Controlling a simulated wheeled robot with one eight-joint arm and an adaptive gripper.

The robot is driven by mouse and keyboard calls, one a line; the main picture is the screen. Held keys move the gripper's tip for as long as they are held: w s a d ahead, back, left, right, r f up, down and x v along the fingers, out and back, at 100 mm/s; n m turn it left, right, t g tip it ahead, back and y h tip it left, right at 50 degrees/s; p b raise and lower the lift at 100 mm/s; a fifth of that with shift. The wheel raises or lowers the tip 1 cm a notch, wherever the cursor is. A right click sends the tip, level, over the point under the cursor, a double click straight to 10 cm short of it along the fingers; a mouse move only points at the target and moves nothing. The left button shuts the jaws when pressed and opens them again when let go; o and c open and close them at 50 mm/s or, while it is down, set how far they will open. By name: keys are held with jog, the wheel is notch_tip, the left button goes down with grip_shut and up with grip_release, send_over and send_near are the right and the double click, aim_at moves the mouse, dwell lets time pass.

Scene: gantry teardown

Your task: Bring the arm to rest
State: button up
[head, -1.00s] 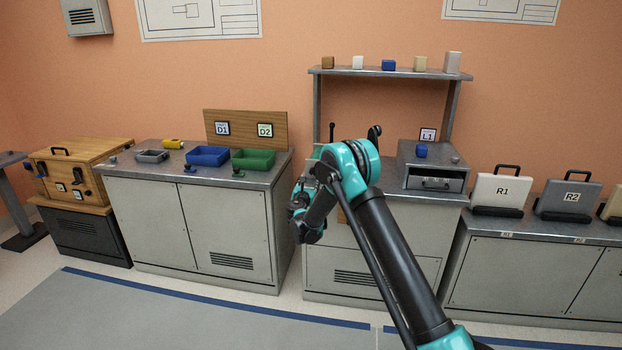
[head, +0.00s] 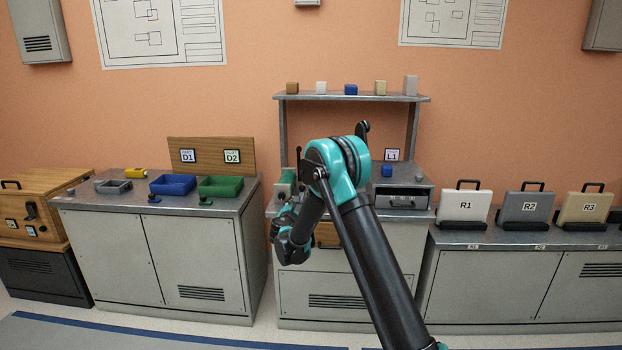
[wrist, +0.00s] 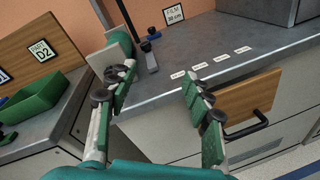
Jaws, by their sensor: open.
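My arm rises from the lower right of the head view, bends at a teal elbow joint, and its forearm comes down in front of the middle cabinet. My gripper is at the forearm's far end, largely hidden by my dark wrist in the head view. In the wrist view my gripper (wrist: 155,75) shows two green-padded fingers spread wide apart with nothing between them. Behind them are the middle bench's grey top (wrist: 215,45) and a wooden drawer front (wrist: 245,108) with a black handle. I cannot tell how close the fingertips are to the bench.
The left bench holds a blue tray (head: 172,185), a green tray (head: 220,187) and a grey tray (head: 114,187). A shelf (head: 350,97) with several small blocks stands behind my elbow. Cases R1 (head: 463,206), R2 (head: 525,207) and R3 (head: 583,208) stand at right. Floor shows in front.

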jog(key=s+d+r+m+g+h, duration=0.15)
jog(key=s+d+m, duration=0.25)
jog(key=d, duration=0.4)
jog(key=s+d+r+m+g+h, duration=0.15)
jog(key=s+d+m, duration=0.25)
jog(key=d, duration=0.4)
jog(key=s+d+m+g+y, duration=0.1)
jog(key=s+d+m+g, duration=0.3)
jog(key=s+d+m, duration=0.55)
jog(key=s+f+m+g+y, duration=0.1)
jog(key=s+f+m, duration=0.1)
jog(key=s, duration=0.9)
jog(key=s+d+f+m+g+y, duration=0.1)
jog(key=s+m, duration=0.4)
jog(key=s, duration=0.7)
jog(key=s+d+f+m+g+y, duration=0.1)
jog(key=s+f, duration=0.4)
jog(key=s, duration=0.6)
jog(key=shift+s+d+f+m+g+y, duration=0.15)
jog(key=shift+s+d+m+g+y, duration=0.1)
jog(key=shift+m+g+y, duration=0.8)
